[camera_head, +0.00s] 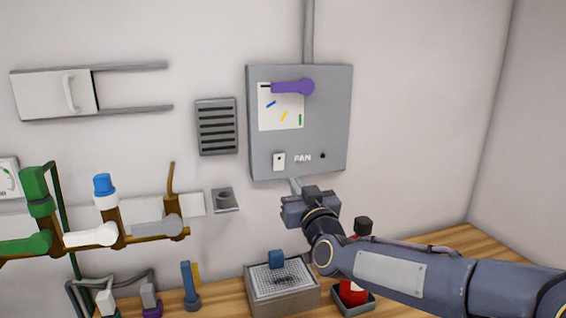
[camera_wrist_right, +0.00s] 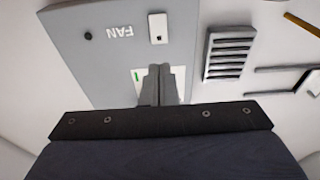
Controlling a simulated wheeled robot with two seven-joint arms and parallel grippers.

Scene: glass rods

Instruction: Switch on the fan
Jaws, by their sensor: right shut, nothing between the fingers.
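The grey wall panel (camera_head: 325,125) carries the FAN label (camera_head: 303,158). A small white switch (camera_head: 279,161) is left of the label, and a small dark round spot (camera_head: 323,156) is right of it. In the right wrist view the switch (camera_wrist_right: 158,28) appears upside down, just beyond my fingertips. My right gripper (camera_head: 295,184) is shut and empty, just below the panel's lower edge and a little right of the switch. Its closed fingers show in the right wrist view (camera_wrist_right: 158,70). I cannot tell whether they touch the panel. My left gripper is not in view.
A purple lever (camera_head: 295,87) is on the panel's upper part. A slatted vent (camera_head: 217,126) is left of the panel. Brown pipes with coloured valves (camera_head: 115,235) are at the left. A grey box with a mesh top (camera_head: 282,294) stands on the wooden counter (camera_head: 232,304) below.

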